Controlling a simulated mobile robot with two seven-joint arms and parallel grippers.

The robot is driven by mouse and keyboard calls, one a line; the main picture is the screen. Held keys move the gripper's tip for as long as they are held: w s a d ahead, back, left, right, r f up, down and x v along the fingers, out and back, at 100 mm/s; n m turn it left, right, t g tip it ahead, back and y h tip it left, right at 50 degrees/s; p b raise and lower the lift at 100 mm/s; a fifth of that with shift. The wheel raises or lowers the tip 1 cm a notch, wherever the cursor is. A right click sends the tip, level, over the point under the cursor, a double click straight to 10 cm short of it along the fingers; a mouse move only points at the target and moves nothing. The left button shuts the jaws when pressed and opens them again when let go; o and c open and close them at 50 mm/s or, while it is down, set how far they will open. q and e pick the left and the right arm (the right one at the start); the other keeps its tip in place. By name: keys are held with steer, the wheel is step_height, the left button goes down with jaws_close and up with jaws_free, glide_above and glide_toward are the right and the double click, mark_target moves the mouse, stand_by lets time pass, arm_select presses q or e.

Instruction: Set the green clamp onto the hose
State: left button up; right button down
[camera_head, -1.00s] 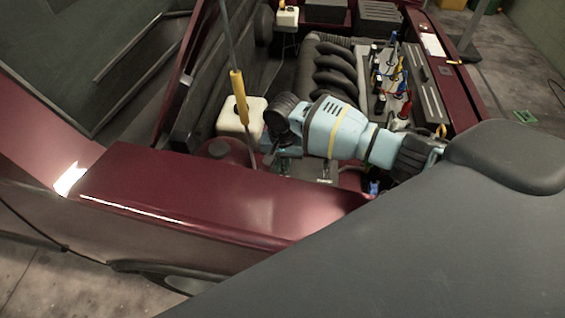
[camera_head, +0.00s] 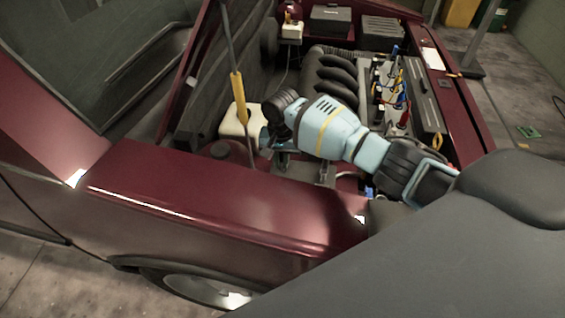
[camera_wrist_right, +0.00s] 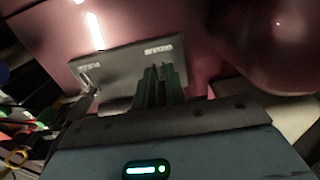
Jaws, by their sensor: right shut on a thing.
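My right gripper (camera_head: 282,160) is low in the engine bay, just right of the white tank. In the right wrist view it is shut on a dark green piece (camera_wrist_right: 160,88) that looks like the green clamp. The piece is dark there, and its exact edges against the fingers are hard to tell. In the head view, my wrist and the deep shadow mostly hide the held piece. I cannot tell which part beneath the gripper is the hose. My left gripper is not in view.
The dark red fender (camera_head: 200,190) lies in front of the gripper. The white tank (camera_head: 240,118) and a thin rod with a yellow sleeve (camera_head: 238,97) stand close on the left. The black engine cover (camera_head: 330,80) and a tool tray (camera_head: 390,85) lie behind.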

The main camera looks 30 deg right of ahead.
mark_target(281, 165)
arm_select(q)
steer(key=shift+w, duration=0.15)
arm_select(e)
steer(key=shift+r, duration=0.1)
steer(key=c, duration=1.4)
jaws_free()
steer(key=shift+c, duration=0.2)
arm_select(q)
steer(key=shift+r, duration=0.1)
arm_select(e)
step_height(281, 165, up, 7)
steer(key=shift+f+p, duration=0.2)
steer(key=shift+p, duration=0.35)
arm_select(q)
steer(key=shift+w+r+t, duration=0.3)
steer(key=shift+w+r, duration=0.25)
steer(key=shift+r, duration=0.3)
arm_select(e)
steer(key=shift+r, duration=0.6)
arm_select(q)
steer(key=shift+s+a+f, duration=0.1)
